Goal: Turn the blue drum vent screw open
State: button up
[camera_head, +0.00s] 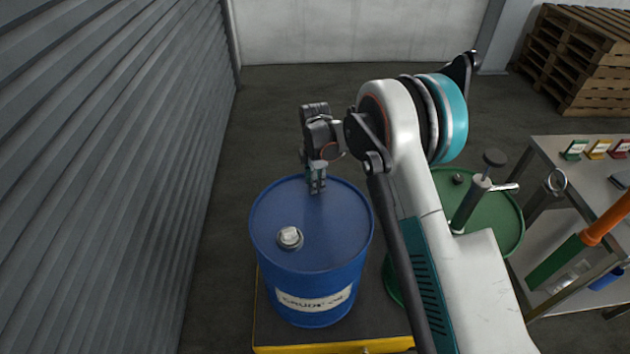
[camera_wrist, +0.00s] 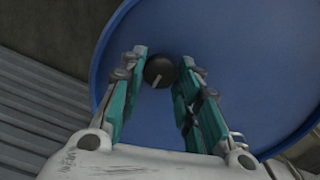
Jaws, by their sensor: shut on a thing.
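The blue drum (camera_head: 335,228) stands upright with a label reading "CRUDE OIL" on its front. Its lid also fills much of the wrist view (camera_wrist: 235,60). The vent screw (camera_wrist: 159,71) is a round dark knob with a pale line across it, near the rim of the lid. My gripper (camera_head: 317,189) points down at the far edge of the lid. In the wrist view its teal fingers stand on either side of the knob, shut on it. In the head view my fingers hide the screw. A pale metal cap (camera_head: 290,237) sits nearer on the lid, apart from my gripper.
The drum stands on a yellow-edged platform (camera_head: 335,348). A green drum (camera_head: 505,215) with a hand pump (camera_head: 470,205) stands to the right, partly behind my arm. A corrugated wall (camera_head: 110,150) runs along the left. A workbench (camera_head: 560,210) and pallets (camera_head: 580,50) are at the right.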

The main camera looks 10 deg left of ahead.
dwell(0.3)
jog(key=o, duration=1.1)
notch_tip(320, 180, up, 12)
